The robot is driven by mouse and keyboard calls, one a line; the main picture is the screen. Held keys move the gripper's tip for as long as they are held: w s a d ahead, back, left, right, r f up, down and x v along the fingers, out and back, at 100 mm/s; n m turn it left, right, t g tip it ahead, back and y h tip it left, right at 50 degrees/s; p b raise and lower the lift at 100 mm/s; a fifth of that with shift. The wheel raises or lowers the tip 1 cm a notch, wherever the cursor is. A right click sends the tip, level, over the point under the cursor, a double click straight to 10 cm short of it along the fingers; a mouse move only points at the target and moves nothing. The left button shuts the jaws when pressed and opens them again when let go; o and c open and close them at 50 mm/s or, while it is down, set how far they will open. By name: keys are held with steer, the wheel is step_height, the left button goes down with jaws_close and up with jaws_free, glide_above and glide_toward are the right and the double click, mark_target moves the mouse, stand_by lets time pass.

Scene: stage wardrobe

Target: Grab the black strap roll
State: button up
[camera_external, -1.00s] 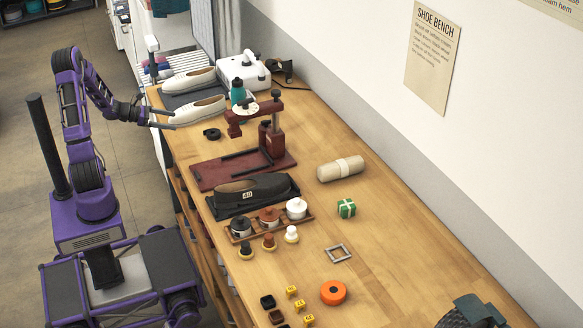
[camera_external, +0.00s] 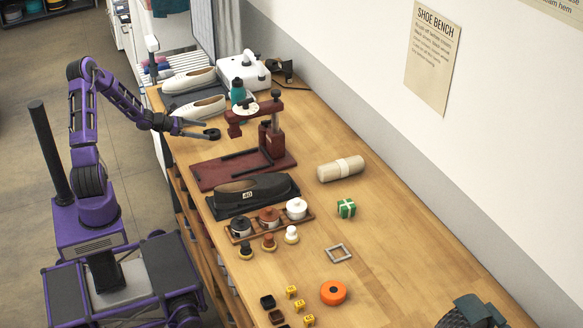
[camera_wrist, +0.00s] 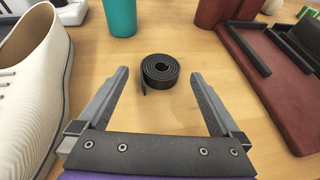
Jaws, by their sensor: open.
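The black strap roll (camera_wrist: 160,71) is a small coiled black band lying on the wooden bench, with a loose end at its left. In the external view the strap roll (camera_external: 211,134) is at the far left part of the bench, close to my fingertips. My gripper (camera_external: 205,129) reaches over the bench edge from the left. In the wrist view my gripper (camera_wrist: 158,75) is open and empty, one finger on each side of the roll. The roll lies centred between the fingertips, slightly ahead; neither finger appears to touch it.
A cream shoe (camera_wrist: 28,85) stands close left of my gripper. A dark red press (camera_external: 268,140) is close on the right. A teal bottle (camera_wrist: 119,17) stands beyond the roll. Bare bench lies around the roll.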

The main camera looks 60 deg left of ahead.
mark_target(211, 133)
steer(key=x, duration=0.3)
steer(key=shift+w+d+f, duration=0.1)
steer(key=shift+w+f, duration=0.15)
steer(key=shift+f, duration=0.05)
steer(key=c, duration=1.3)
